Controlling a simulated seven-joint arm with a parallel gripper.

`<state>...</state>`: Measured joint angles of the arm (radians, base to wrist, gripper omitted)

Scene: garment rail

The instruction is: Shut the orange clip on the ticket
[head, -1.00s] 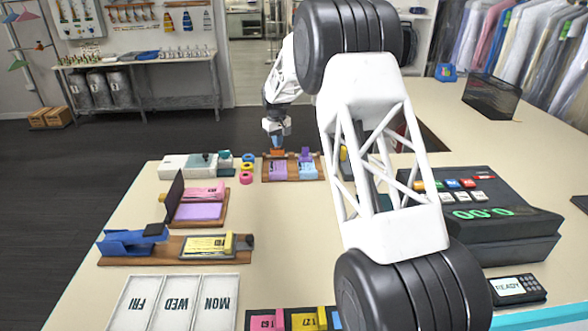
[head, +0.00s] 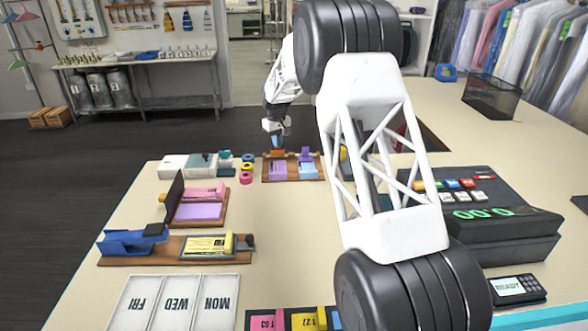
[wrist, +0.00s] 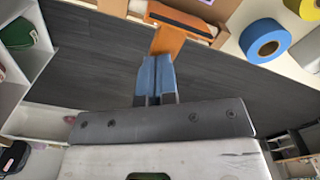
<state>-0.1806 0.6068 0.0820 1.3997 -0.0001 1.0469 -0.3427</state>
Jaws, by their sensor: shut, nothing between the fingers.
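The orange clip (head: 277,153) stands at the far edge of the counter, on a wooden board. A purple ticket (head: 278,170) lies on the board just in front of it. In the wrist view the orange clip (wrist: 178,26) shows a dark strip along its top and an arm reaching towards my fingers. My gripper (head: 277,142) is shut and empty, with its blue fingertips at the clip's far side. In the wrist view my gripper (wrist: 156,66) meets the clip's arm in the picture; I cannot tell whether they touch. Whether the clip's jaw is closed on the ticket is too small to tell.
A purple clip (head: 305,154) with a blue ticket (head: 307,170) shares the board, close on the right. Tape rolls (head: 247,168) stand to the left; a blue roll (wrist: 266,44) is near the clip in the wrist view. The mid-counter is clear. My arm hides part of the right side.

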